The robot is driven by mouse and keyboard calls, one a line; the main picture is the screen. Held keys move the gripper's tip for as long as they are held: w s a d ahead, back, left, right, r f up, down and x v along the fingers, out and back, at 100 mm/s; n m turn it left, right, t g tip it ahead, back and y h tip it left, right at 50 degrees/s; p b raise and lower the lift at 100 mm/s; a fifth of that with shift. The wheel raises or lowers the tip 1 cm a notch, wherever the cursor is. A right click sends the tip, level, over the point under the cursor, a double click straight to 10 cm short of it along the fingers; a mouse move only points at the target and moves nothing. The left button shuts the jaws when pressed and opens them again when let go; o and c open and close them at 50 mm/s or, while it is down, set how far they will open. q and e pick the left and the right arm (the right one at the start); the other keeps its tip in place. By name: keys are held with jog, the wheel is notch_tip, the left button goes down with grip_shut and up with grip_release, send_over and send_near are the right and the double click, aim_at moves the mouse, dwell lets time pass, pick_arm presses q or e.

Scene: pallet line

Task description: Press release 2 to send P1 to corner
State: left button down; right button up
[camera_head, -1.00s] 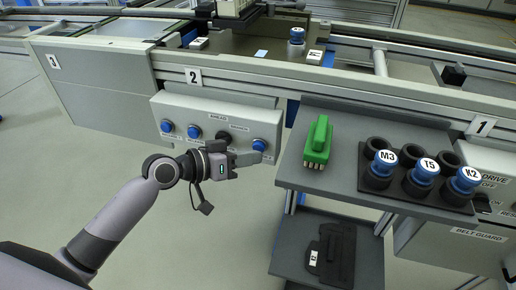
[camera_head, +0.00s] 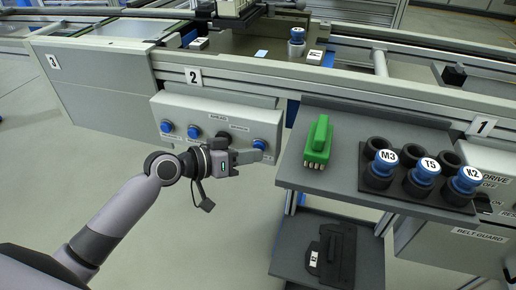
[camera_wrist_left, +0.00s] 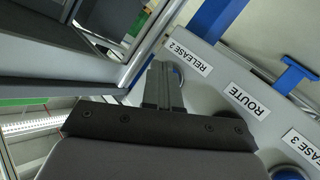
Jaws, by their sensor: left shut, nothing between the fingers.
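A grey control panel (camera_head: 215,112) under sign 2 carries several blue buttons and a dark knob (camera_head: 222,136). The right-hand blue button (camera_head: 259,144) is the release 2 button; its RELEASE 2 label (camera_wrist_left: 188,58) reads upside down in the left wrist view. My left gripper (camera_head: 257,156) is shut and empty, its fingertips just in front of and below this button. I cannot make out a P1 mark. My right gripper is out of view.
In the left wrist view a blue T-handle (camera_wrist_left: 290,74) stands near the ROUTE label (camera_wrist_left: 248,100). Right of the panel a grey shelf (camera_head: 345,178) holds a green tool (camera_head: 318,142) and blue-topped pieces M3, T5 and K2. The conveyor frame (camera_head: 250,78) runs above the panel.

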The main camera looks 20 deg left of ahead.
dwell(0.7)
pick_arm(q)
jog(key=shift+s+p, duration=0.45)
jog(key=shift+s, duration=0.35)
